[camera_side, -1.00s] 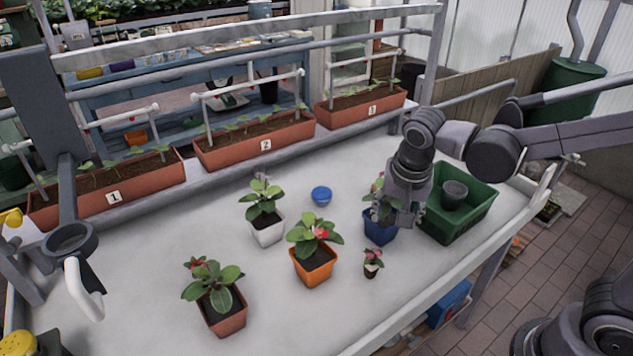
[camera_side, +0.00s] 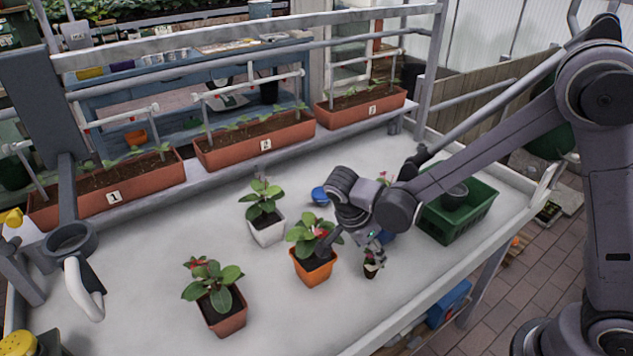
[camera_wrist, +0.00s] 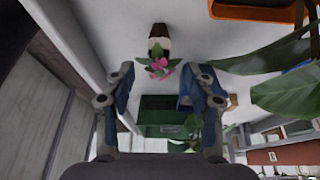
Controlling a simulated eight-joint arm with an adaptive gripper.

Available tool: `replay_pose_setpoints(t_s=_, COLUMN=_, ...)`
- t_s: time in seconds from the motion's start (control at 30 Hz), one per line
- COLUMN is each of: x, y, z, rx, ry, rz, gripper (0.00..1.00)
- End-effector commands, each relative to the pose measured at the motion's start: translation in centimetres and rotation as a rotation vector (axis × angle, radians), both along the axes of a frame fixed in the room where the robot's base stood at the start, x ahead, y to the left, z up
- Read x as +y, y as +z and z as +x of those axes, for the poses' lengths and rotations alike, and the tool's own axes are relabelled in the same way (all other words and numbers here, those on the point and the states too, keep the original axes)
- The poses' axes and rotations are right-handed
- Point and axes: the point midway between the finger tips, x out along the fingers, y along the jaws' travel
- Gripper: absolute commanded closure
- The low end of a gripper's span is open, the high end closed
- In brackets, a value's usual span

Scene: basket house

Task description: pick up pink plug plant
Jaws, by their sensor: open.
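The pink plug plant (camera_side: 371,270) is a small seedling with pink flowers in a dark plug, standing on the white bench near its front edge. My gripper (camera_side: 373,247) is right above and beside it, partly covering its top in the side view. In the wrist view the plug plant (camera_wrist: 158,62) has pink flowers, green leaves and a brown-and-white base. It lies ahead of the gap between my open fingers (camera_wrist: 165,78), slightly left of its middle. The fingers hold nothing. Whether they touch the leaves I cannot tell.
An orange pot plant (camera_side: 314,271) stands close on the left; its leaves reach near my gripper. A green crate (camera_side: 455,232) stands right. A white pot (camera_side: 268,233) and terracotta pot (camera_side: 226,321) stand left.

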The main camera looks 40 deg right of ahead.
Motion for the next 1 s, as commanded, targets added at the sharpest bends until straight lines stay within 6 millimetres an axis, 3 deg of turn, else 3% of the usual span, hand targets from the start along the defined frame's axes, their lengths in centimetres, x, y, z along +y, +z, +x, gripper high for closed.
replay_pose_setpoints(t_s=0.27, x=-0.5, y=-1.6, z=0.0, rx=0.000, ry=0.001, rz=0.000, gripper=0.45)
replay_pose_setpoints(t_s=0.6, x=-1.4, y=-5.5, z=-0.1, rx=0.001, ry=0.000, rz=0.000, gripper=0.45)
replay_pose_setpoints(t_s=0.97, x=-1.7, y=-6.2, z=-0.2, rx=0.001, ry=0.001, rz=0.000, gripper=0.45)
replay_pose_setpoints(t_s=1.0, x=-1.7, y=-6.2, z=-0.2, rx=0.001, ry=0.001, rz=0.000, gripper=0.51)
